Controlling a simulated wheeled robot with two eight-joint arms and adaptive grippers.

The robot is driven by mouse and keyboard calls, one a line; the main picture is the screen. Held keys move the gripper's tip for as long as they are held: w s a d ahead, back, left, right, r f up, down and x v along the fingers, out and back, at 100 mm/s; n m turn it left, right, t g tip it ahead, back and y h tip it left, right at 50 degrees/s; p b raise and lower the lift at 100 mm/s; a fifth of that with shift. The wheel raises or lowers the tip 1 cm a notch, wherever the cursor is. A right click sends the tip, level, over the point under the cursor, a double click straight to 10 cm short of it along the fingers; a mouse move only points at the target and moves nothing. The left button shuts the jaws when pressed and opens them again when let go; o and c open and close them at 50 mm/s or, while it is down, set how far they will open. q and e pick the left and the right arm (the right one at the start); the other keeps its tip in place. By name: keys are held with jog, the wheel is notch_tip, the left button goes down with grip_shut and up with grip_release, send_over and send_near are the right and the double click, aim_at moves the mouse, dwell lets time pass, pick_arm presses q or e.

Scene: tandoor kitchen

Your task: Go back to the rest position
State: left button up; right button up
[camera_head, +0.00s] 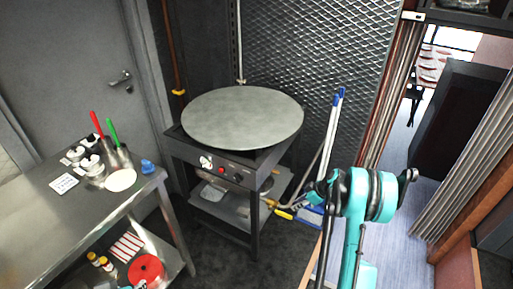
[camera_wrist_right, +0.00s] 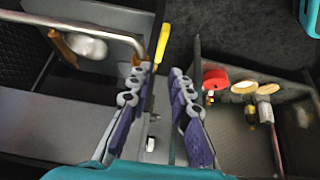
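My right gripper (camera_wrist_right: 160,72) shows in the wrist view. Its two purple-padded fingers stand apart with a gap between them, and nothing is held. In the head view my teal right arm (camera_head: 357,225) rises at the lower right, in front of the floor beside the griddle stand. How its fingertips sit is hard to make out there. My left gripper and left arm are not in view.
A round griddle plate (camera_head: 243,118) tops a metal stand at the centre. A steel table (camera_head: 40,215) with cups and utensils is at left. A blue-handled brush (camera_head: 333,125) leans near my right arm. Dark floor (camera_head: 215,255) is clear between table and stand.

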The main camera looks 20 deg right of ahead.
jog(key=s+a+r+m+h, duration=0.15)
jog(key=s+a+r, duration=0.25)
jog(key=a+r, duration=0.5)
jog(key=s+a+r+m+h, duration=0.1)
jog(key=s+a+r+m, duration=0.25)
jog(key=a+r, duration=0.55)
jog(key=s+a+r+m+t+h, duration=0.1)
jog(key=s+a+r, duration=0.1)
jog(key=s, duration=0.6)
jog(key=s+a+r+m+t, duration=0.1)
jog(key=s+a, duration=0.3)
jog(key=s, duration=0.5)
jog(key=shift+s+a+r+m+h, duration=0.25)
jog(key=shift+a+r+m+h, duration=0.25)
jog(key=shift+r, duration=0.4)
jog(key=shift+d, duration=0.1)
